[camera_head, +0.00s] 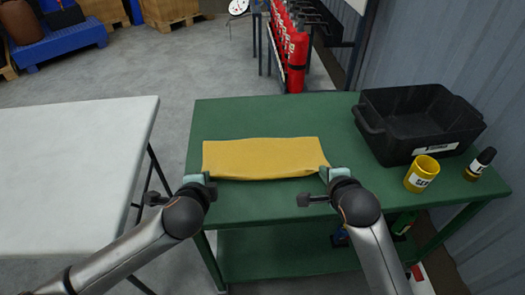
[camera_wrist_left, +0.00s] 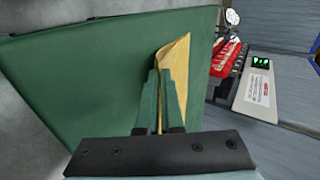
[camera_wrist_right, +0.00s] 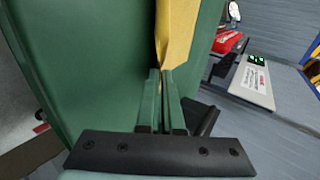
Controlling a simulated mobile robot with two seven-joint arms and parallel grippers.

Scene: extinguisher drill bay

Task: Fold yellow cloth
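The yellow cloth (camera_head: 262,155) lies as a long, wide strip on the green table (camera_head: 280,115), apparently folded, with its near edge slightly raised. My left gripper (camera_head: 207,181) is at its near left corner. In the left wrist view, the fingers (camera_wrist_left: 159,75) are closed with the cloth (camera_wrist_left: 176,60) between them. My right gripper (camera_head: 326,174) is at the near right corner. In the right wrist view, its fingers (camera_wrist_right: 160,75) are closed on the cloth's edge (camera_wrist_right: 174,35). The layers under the cloth are hidden.
A white table (camera_head: 70,170) stands left across a gap. Red extinguishers (camera_head: 293,50) stand beyond. Green surface behind the cloth is clear.

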